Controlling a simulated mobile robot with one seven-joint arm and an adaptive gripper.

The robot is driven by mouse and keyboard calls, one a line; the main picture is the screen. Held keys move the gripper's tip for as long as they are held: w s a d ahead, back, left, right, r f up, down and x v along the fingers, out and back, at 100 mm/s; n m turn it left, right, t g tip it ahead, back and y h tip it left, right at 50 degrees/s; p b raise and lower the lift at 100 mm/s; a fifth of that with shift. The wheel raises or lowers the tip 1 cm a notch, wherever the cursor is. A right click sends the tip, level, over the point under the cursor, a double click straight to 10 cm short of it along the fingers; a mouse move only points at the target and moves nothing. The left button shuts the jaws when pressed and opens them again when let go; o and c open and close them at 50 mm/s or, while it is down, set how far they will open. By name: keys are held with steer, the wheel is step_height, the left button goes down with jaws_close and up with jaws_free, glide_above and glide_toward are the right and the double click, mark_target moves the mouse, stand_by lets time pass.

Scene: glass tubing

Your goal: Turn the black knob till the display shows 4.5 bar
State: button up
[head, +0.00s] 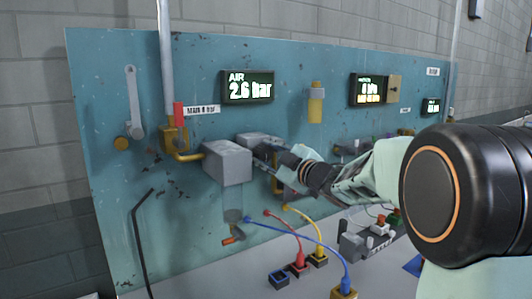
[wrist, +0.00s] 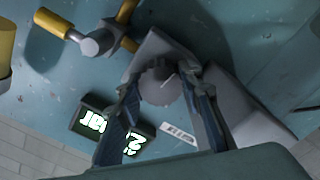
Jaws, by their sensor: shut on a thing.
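The knob (wrist: 160,86) is round with ridges and a pale line on its face. It looks dark grey in the wrist view and sits on a grey housing. My gripper (wrist: 163,79) has one finger on each side of it and is shut on it. In the head view my gripper (head: 266,155) reaches in from the right beside the grey blocks, and the knob is hidden or cannot be made out there. The AIR display (head: 248,86) reads 2.6 bar. It also shows turned over in the wrist view (wrist: 90,121), partly covered by a finger.
A grey block (head: 228,162) with a clear bowl (head: 233,202) stands left of my gripper, fed by a yellow pipe (head: 188,157). A second display (head: 368,90) is further right. Red, yellow and blue cables (head: 310,232) run below my arm to sockets on the bench.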

steer(key=m+p, duration=0.4)
steer(key=m, duration=0.1)
steer(key=shift+r, duration=0.2)
steer(key=m+p, duration=0.3)
steer(key=m, duration=0.1)
steer(key=shift+f, duration=0.1)
steer(key=shift+f+m+p, duration=0.1)
steer(key=shift+m+p, duration=0.8)
steer(key=shift+m, duration=0.1)
steer(key=o, duration=1.2)
steer(key=shift+c, duration=0.2)
steer(key=shift+s, duration=0.1)
